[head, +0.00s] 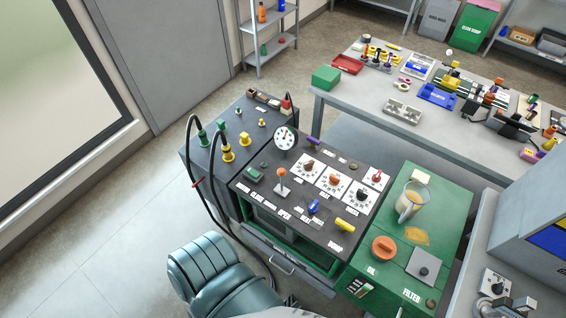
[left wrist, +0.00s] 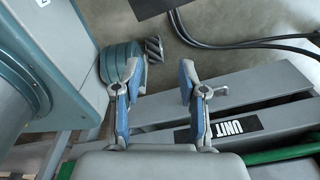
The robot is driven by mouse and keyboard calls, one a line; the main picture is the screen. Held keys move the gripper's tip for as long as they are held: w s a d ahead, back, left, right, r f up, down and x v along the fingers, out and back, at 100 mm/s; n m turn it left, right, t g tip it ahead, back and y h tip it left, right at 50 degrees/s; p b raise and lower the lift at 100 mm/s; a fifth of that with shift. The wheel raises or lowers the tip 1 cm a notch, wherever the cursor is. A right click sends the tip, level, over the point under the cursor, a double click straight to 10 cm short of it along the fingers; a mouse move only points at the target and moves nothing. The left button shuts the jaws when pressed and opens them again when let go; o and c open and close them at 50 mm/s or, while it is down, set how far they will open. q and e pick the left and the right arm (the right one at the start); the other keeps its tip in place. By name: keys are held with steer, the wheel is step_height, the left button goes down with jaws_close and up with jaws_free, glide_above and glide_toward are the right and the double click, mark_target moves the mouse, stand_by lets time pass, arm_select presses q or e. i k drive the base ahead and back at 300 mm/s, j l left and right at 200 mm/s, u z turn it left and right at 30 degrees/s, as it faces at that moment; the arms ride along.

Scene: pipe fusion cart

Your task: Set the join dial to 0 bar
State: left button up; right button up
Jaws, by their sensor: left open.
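The black sloped control panel (head: 285,205) of the cart carries several dials on white plates: a brown-knobbed one (head: 308,167), an orange-knobbed one (head: 334,180) and a black-knobbed one (head: 361,195). Their lettering is too small to read, so I cannot tell which is the join dial or its setting. In the left wrist view my left gripper (left wrist: 158,82) is open and empty, its two blue-grey fingers apart beside a grey edge of the cart with a "UNIT" label (left wrist: 226,128). In the head view my teal arm is at the bottom, short of the panel; its fingers are hidden. My right gripper is not in view.
A red switch (head: 376,176), an orange-topped lever (head: 281,178), a blue handle (head: 313,206) and a yellow handle (head: 345,225) stand up around the dials. A round gauge (head: 285,137) rises behind. Black hoses (head: 196,165) loop down the left side. The green top (head: 440,205) holds a jug (head: 412,202).

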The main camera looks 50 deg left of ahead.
mark_target(308, 166)
steer(key=u, duration=1.55)
